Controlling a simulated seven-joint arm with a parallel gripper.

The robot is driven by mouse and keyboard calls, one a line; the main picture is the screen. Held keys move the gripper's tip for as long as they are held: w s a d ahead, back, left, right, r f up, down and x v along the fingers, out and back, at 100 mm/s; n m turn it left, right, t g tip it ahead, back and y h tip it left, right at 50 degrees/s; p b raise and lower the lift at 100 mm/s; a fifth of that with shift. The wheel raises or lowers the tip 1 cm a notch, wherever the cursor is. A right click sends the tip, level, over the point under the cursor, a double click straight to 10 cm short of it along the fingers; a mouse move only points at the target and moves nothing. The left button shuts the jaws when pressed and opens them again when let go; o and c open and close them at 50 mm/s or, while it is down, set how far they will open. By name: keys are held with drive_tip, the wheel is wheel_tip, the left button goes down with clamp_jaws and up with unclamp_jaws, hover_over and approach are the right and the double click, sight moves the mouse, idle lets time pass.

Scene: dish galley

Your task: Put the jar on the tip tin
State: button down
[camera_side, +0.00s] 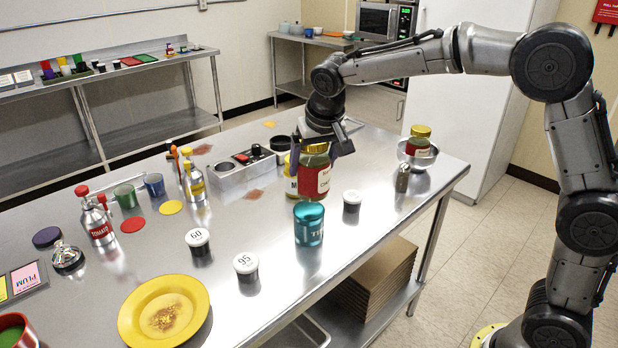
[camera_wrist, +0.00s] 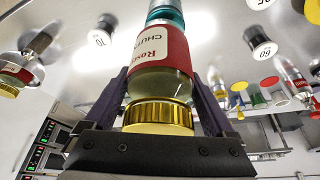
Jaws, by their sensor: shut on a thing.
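My gripper (camera_side: 320,148) is shut on a jar (camera_side: 313,182) with a red label, greenish contents and a gold lid, held upright. In the wrist view the jar (camera_wrist: 160,52) is between the two fingers (camera_wrist: 160,80), its gold lid nearest the camera. The teal tip tin (camera_side: 308,225) stands upright on the steel table near the front edge, directly below the jar. Its teal top also shows beyond the jar's base in the wrist view (camera_wrist: 166,14). The jar's base is at or just above the tin's top; I cannot tell whether they touch.
Black pots with white lids (camera_side: 352,201) (camera_side: 246,264) stand near the tin. A yellow-labelled jar (camera_side: 291,184) stands just behind the held jar. Another gold-lidded jar (camera_side: 418,142) sits in a metal bowl at right. A yellow plate (camera_side: 135,318) lies at front left.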

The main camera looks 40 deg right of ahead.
sight(317, 146)
drive_tip(key=shift+w+f, duration=0.4)
drive_tip(key=shift+w, duration=0.05)
drive_tip(key=shift+w+f, duration=0.15)
drive_tip(key=shift+f, duration=1.45)
drive_tip(key=shift+f, duration=0.15)
unclamp_jaws()
drive_tip(key=shift+f, duration=0.15)
drive_tip(key=v, duration=1.1)
drive_tip(key=shift+v, duration=0.8)
